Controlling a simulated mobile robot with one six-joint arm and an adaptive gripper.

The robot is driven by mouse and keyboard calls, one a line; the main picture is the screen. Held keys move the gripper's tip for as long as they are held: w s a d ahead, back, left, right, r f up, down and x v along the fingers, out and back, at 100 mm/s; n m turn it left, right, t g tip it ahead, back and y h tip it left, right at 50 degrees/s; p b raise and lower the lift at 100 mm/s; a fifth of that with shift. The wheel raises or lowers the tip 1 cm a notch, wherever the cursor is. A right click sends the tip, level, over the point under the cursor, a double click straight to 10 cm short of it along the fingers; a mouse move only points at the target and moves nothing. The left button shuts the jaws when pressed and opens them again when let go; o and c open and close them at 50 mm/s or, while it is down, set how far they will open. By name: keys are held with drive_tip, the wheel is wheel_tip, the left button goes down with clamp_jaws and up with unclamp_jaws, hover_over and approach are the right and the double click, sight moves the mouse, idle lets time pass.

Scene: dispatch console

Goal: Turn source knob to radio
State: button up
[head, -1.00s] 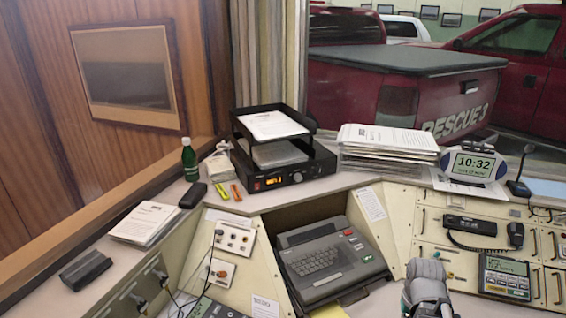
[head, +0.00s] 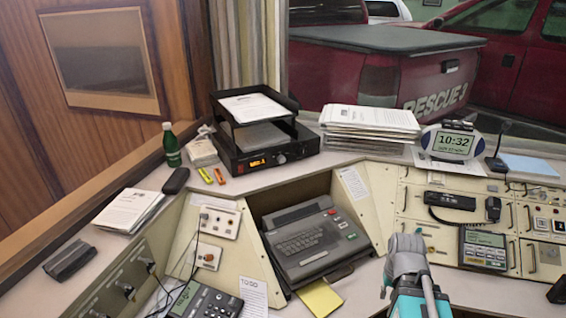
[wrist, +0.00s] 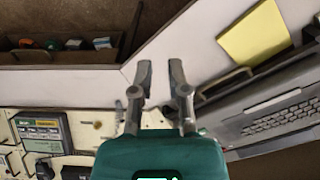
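A black desktop unit (head: 262,163) stands on the back ledge in the head view, with a lit orange display. A round dark knob (head: 281,160) is on its front, right of the display. No label is readable, so I cannot tell whether it is the source knob or where it points. My gripper (head: 404,242) is over the console, well to the right of and nearer than that unit, touching nothing I can see. In the wrist view my gripper (wrist: 160,70) has its two fingers apart with nothing between them.
A letter tray (head: 255,107) with papers sits on the unit. A green bottle (head: 171,146) and paper stack (head: 369,122) flank it. A keyboard terminal (head: 309,240) is recessed below. A yellow note (head: 320,299), desk phone (head: 203,302) and clock (head: 453,143) are nearby.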

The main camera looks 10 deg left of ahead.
drive_tip(key=o, duration=0.6)
drive_tip(key=shift+n+t+y, duration=0.5)
drive_tip(key=shift+n+y, duration=0.1)
drive_tip(key=shift+y, duration=0.2)
drive_tip(key=w+a, duration=0.4)
drive_tip(key=shift+f+b, duration=0.2)
drive_tip(key=shift+b, duration=0.15)
drive_tip(key=m+t+y+b, duration=0.2)
drive_tip(key=t+y+b, duration=0.3)
drive_tip(key=t+y, duration=0.6)
approach(283, 161)
drive_tip(key=shift+s+d+t+h, duration=0.3)
drive_tip(key=shift+s+t+h, duration=0.05)
drive_tip(key=shift+s, duration=0.5)
drive_tip(key=shift+s+d+t+h, duration=0.3)
drive_tip(key=shift+s+t, duration=0.1)
drive_tip(key=shift+s, duration=0.5)
drive_tip(key=shift+s+d+t+h, duration=0.25)
drive_tip(key=shift+s+t+h, duration=0.1)
drive_tip(key=shift+s, duration=0.5)
drive_tip(key=shift+w, duration=0.1)
drive_tip(key=x, duration=1.3)
drive_tip(key=shift+w+a, duration=0.2)
drive_tip(key=shift+w, duration=0.05)
